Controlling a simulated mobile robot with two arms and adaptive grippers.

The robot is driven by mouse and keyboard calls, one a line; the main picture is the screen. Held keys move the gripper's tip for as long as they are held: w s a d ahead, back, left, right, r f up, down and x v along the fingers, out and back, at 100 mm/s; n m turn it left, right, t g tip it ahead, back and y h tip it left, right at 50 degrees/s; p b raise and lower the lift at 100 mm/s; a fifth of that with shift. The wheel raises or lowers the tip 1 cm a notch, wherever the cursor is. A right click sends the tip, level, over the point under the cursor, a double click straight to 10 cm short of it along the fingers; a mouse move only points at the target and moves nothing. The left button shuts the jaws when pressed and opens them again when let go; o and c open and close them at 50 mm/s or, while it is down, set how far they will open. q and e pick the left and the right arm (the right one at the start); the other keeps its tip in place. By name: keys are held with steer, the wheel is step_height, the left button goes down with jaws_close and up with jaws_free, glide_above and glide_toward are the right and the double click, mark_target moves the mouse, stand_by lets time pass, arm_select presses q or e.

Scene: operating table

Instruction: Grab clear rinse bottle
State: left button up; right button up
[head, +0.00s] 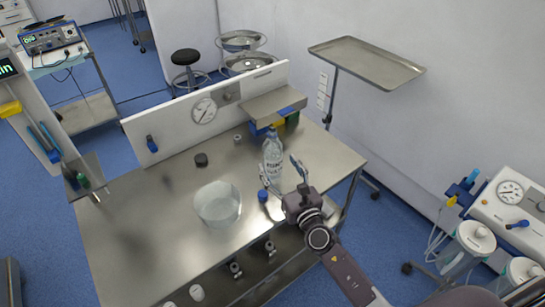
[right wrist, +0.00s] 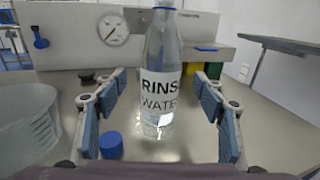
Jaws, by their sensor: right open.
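The clear rinse bottle (head: 272,154) stands upright on the steel table (head: 155,225), with a white label. In the right wrist view the bottle (right wrist: 160,85) is labelled "RINSE WATER" in part and stands between and beyond the finger pads. My right gripper (head: 281,176) is open and empty, in front of the bottle. In the right wrist view its two blue-padded fingers (right wrist: 160,108) are spread wide on either side of the bottle. My left gripper is not in view.
A blue cap (head: 263,196) lies near the gripper; a clear bowl (head: 217,204) stands left of it. A dark round knob-like piece (head: 201,160) sits further back. A white panel with a gauge (head: 204,111) and a raised steel shelf (head: 272,104) bound the rear.

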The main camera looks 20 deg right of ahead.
mark_target(276, 160)
steer(key=w, duration=0.4)
steer(key=shift+w+a+r, duration=0.1)
steer(key=shift+a+r, duration=0.05)
steer(key=shift+r, duration=0.1)
steer(key=shift+w, duration=0.65)
steer(key=shift+c, duration=0.4)
steer(key=c, duration=1.5)
steer(key=shift+c, duration=0.5)
steer(key=shift+r+p, duration=0.2)
steer(key=shift+p, duration=0.2)
